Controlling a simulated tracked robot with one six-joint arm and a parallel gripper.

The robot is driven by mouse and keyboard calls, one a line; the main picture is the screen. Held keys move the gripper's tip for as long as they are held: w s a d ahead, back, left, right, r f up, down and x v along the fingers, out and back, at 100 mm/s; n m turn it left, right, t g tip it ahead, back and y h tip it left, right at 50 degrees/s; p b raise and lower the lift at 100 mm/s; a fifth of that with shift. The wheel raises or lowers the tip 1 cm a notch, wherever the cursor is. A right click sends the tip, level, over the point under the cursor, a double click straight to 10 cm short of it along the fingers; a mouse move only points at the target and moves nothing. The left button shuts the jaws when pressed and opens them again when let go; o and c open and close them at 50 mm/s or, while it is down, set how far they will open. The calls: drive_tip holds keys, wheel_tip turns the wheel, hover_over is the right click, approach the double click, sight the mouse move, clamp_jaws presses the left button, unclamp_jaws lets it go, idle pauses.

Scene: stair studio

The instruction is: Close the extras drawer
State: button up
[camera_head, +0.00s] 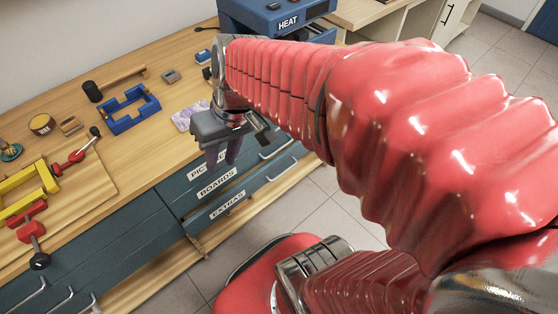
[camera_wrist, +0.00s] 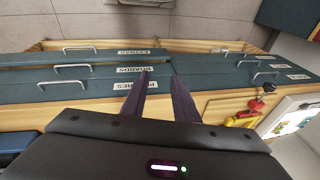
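The extras drawer (camera_head: 228,204) is the lowest dark blue front in the labelled stack under the workbench, with a silver handle (camera_head: 282,169). It shows near the top of the wrist view (camera_wrist: 90,58). It seems to stand slightly proud of the fronts above, but how far it is out is hard to tell. The boards drawer (camera_head: 188,201) is directly above it. My gripper (camera_head: 232,160) points down near the bench's front edge, by the pictures label. In the wrist view its two dark fingers (camera_wrist: 159,76) are apart with nothing between them, overlapping the boards and pictures fronts.
The wooden bench top (camera_head: 165,155) holds a blue frame (camera_head: 130,110), a yellow clamp (camera_head: 28,190) with red parts, and several small items. A blue machine marked HEAT (camera_head: 270,18) stands at the back. Open tiled floor (camera_head: 335,215) lies in front of the drawers.

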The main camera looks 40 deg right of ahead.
drive_tip(key=w+d+f+m+t+y, duration=0.3)
drive_tip(key=w+d+f+m+y, duration=0.15)
drive_tip(key=d+f, duration=0.6)
drive_tip(key=w+d+f+m+t+y, duration=0.4)
drive_tip(key=d+f, duration=0.4)
drive_tip(key=f, duration=0.6)
drive_tip(key=s+d+f+m+t+h, duration=0.2)
drive_tip(key=s+d+f+h, duration=0.1)
drive_tip(key=f, duration=0.5)
drive_tip(key=s+d+f+m+t+h, duration=0.2)
drive_tip(key=s+d+f+m+h, duration=0.1)
drive_tip(key=f, duration=0.5)
drive_tip(key=s+d+f+m+t+h, duration=0.2)
drive_tip(key=s+d+f+m+h, duration=0.1)
drive_tip(key=d+f, duration=0.3)
drive_tip(key=shift+s+d+f+h, duration=0.2)
drive_tip(key=shift+s+f+h, duration=0.4)
drive_tip(key=shift+f, duration=0.35)
drive_tip(key=shift+w, duration=0.1)
drive_tip(key=x, duration=1.3)
drive_tip(key=shift+w, duration=0.25)
drive_tip(key=shift+r, duration=0.1)
drive_tip(key=shift+c, duration=0.2)
clamp_jaws()
